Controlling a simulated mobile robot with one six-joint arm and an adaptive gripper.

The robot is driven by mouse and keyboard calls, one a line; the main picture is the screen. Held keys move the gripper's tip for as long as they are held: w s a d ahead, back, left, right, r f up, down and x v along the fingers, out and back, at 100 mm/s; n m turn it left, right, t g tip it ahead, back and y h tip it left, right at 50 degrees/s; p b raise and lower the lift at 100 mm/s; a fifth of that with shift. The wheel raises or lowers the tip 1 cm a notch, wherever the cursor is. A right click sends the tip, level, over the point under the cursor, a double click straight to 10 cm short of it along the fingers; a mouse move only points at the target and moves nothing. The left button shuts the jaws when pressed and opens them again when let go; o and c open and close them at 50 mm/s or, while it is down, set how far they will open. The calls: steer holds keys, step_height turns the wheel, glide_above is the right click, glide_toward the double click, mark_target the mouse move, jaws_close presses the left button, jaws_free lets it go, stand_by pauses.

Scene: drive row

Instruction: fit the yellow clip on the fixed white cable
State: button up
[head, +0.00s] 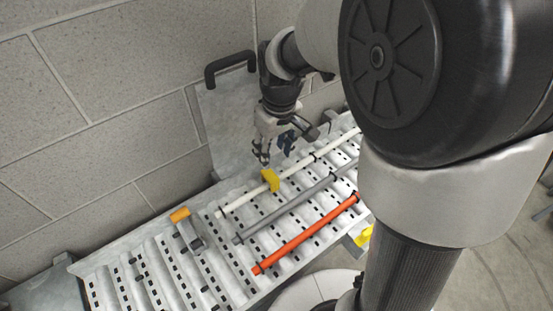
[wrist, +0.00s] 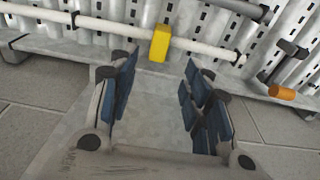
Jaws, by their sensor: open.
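The yellow clip (head: 270,180) sits at the white cable (head: 299,166), the cable nearest the wall on the ribbed metal tray. In the wrist view the yellow clip (wrist: 159,43) stands upright against the white cable (wrist: 205,48), covering a short stretch of it. I cannot tell whether it is fully seated around the cable. My gripper (head: 274,157) is above the tray next to the clip in the head view. In the wrist view my gripper (wrist: 160,85) is open and empty, its blue-padded fingers spread, with the clip beyond the fingertips and apart from them.
A grey cable (head: 290,208) and an orange cable (head: 305,237) lie parallel to the white one. An orange-ended lever (head: 180,215) stands on the tray at left. A metal plate with a black handle (head: 228,64) leans at the wall. Another yellow piece (head: 364,236) is at the tray's right edge.

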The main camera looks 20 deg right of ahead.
steer(key=s+r+m+t, duration=0.1)
steer(key=s+r, duration=0.3)
steer(key=s, duration=0.6)
steer(key=s+r+m+t, duration=0.2)
steer(key=s+r, duration=0.3)
steer(key=s, duration=0.5)
steer(key=shift+a+r+m, duration=0.15)
steer(key=shift+r+m, duration=0.15)
